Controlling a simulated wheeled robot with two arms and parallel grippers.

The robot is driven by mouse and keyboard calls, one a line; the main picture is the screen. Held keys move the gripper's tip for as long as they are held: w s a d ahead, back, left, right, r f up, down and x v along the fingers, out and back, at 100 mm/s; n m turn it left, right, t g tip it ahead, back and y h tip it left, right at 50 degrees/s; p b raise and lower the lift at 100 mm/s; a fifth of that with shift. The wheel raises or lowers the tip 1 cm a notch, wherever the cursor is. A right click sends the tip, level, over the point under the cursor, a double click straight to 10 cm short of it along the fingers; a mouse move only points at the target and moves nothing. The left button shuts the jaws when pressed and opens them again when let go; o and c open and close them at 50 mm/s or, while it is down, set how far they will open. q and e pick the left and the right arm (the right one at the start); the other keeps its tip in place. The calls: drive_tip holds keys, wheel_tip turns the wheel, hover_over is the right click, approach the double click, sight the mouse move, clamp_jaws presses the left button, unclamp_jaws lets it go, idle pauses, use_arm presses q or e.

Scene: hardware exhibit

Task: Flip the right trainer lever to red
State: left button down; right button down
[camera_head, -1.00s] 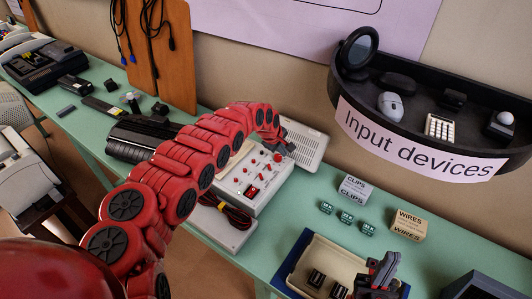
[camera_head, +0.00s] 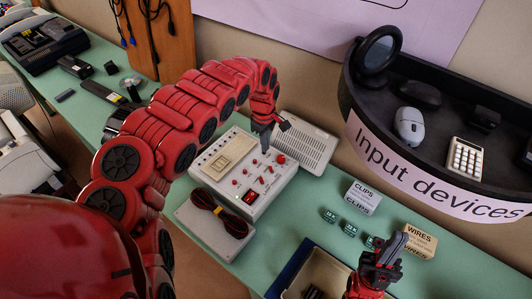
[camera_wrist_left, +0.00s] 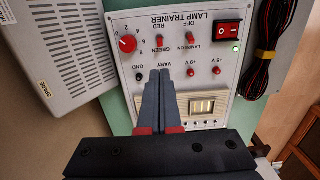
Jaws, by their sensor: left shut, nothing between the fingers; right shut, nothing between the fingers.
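The white lamp trainer (camera_head: 219,184) stands on the green table in the head view. In the left wrist view its panel (camera_wrist_left: 208,55) appears upside down. The red/green lever (camera_wrist_left: 160,42) stands between the labels RED and GREEN; I cannot tell clearly which way it tilts. Another lever (camera_wrist_left: 189,41), marked for the lamps, is beside it. My left gripper (camera_head: 265,148) is shut and empty above the trainer. In the wrist view its fingertips (camera_wrist_left: 160,74) lie over the panel by the word VARY, apart from the lever in the picture. My right gripper (camera_head: 393,245) is shut and empty at lower right.
The trainer has a red knob (camera_wrist_left: 127,44) and a red rocker switch (camera_wrist_left: 228,29) with a lit green lamp. A cable coil on a grey box (camera_head: 190,220) is in front; a vented box (camera_head: 304,142) is behind. Clips box (camera_head: 362,198) and wires box (camera_head: 420,240) stand right.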

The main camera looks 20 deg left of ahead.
sight(271, 169)
use_arm(q)
drive_tip(key=f, duration=0.2)
drive_tip(key=f+p, duration=0.1)
drive_tip(key=f, duration=0.2)
drive_tip(key=f+p, duration=0.1)
drive_tip(key=f, duration=0.1)
drive_tip(key=shift+s+d+f, duration=0.15)
drive_tip(key=shift+d+f, duration=0.1)
drive_tip(key=shift+d, duration=0.05)
drive_tip(key=shift+a+f, duration=0.15)
drive_tip(key=shift+f, duration=0.75)
